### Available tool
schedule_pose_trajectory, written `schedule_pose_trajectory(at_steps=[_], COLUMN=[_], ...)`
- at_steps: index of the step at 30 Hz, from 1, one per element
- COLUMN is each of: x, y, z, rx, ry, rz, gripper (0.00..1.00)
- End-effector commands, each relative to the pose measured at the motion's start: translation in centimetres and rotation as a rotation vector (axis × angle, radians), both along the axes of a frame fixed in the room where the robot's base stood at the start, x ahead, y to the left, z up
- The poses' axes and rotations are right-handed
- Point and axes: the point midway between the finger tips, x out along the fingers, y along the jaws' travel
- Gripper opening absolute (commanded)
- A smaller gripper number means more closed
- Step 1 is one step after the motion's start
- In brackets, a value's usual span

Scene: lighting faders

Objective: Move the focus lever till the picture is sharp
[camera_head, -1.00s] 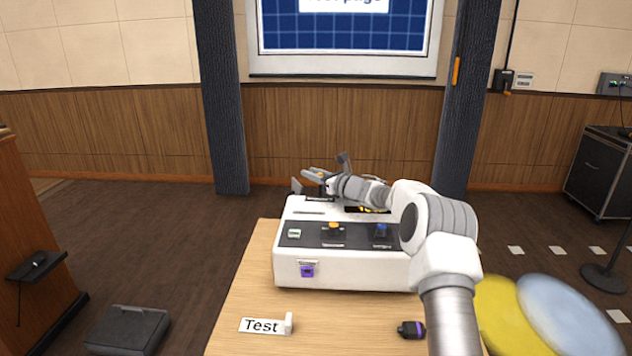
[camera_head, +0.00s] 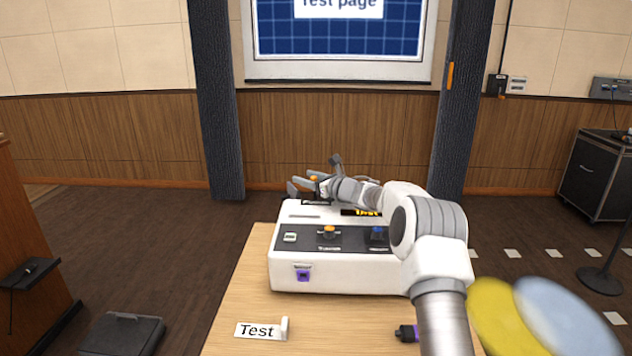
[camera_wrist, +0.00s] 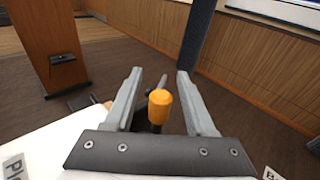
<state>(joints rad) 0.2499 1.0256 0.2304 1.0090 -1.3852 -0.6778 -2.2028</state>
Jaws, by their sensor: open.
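A white projector (camera_head: 340,279) stands on the wooden table. An orange-tipped lever (camera_wrist: 160,104) rises at its far side; its tip also shows in the head view (camera_head: 314,179). My gripper (camera_wrist: 153,85) is open, with one finger on each side of the orange tip and a gap on both sides. In the head view my gripper (camera_head: 300,182) reaches over the projector's back edge. The screen (camera_head: 339,30) shows a blue grid and a white "Test page" label, cut by the top of the view. The words are readable; I cannot tell how sharp they are.
The projector's front panel has an orange knob (camera_head: 329,231) and a blue knob (camera_head: 377,233). A "Test" card (camera_head: 257,331) and a dark purple-ended object (camera_head: 406,333) lie on the table in front. A wooden lectern (camera_wrist: 43,40) stands apart from the table.

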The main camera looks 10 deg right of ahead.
Motion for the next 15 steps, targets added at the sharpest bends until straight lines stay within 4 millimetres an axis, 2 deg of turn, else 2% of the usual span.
schedule_pose_trajectory(at_steps=[8, 15], x=[-2.1, -5.5], y=[-1.5, -3.7], z=[0.3, 0.8], rx=[0.000, -0.001], ry=[0.001, 0.001], rz=[-0.002, -0.002], gripper=[0.55, 0.55])
